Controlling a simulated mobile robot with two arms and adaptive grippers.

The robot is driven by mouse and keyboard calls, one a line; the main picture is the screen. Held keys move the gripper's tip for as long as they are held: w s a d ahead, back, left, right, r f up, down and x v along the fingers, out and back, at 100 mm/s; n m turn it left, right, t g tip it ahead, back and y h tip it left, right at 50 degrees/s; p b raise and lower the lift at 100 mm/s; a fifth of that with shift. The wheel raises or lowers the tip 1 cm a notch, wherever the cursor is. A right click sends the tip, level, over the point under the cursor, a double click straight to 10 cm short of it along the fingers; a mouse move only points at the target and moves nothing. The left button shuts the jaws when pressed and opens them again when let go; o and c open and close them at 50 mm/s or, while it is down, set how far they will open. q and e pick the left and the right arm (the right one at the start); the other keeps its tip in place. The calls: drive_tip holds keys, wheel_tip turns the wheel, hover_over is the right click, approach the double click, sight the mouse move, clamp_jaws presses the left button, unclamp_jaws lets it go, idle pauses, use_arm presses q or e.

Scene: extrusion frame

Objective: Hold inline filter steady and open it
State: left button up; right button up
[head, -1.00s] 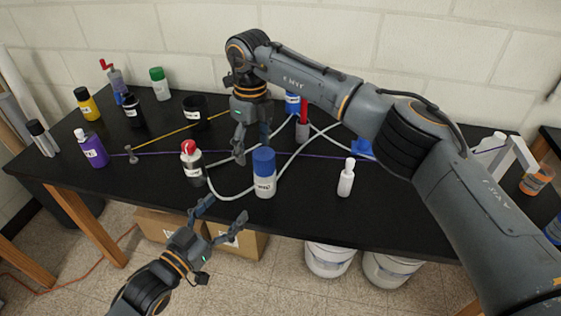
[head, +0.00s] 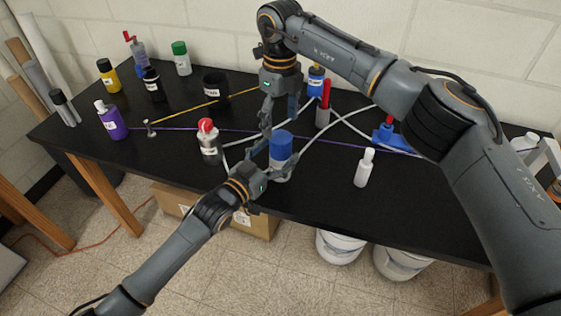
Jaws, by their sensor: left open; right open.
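The inline filter appears to be the white cylinder with a blue cap (head: 281,146), upright near the table's front edge, with white tubing running close by. My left gripper (head: 272,160) is open at its lower body, with fingers reaching to either side; the gripper hides much of the white body, and I cannot tell whether they touch. My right gripper (head: 279,124) is open and points down, just above and behind the blue cap, with its fingers apart and not around the cap.
A red-capped bottle (head: 208,146) stands close left of the filter. A white squeeze bottle (head: 364,168) stands to the right. Purple and yellow cords cross the black table (head: 330,190).

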sight(281, 136)
use_arm(q)
drive_tip(key=shift+x, duration=0.9)
use_arm(e)
drive_tip(key=shift+w+d+f, duration=0.1)
use_arm(q)
drive_tip(key=shift+s, duration=0.1)
drive_tip(key=c, duration=0.5)
clamp_jaws()
use_arm(e)
drive_tip(key=m, duration=3.1)
drive_tip(key=shift+m, duration=0.3)
wheel_tip(281, 136, down, 8)
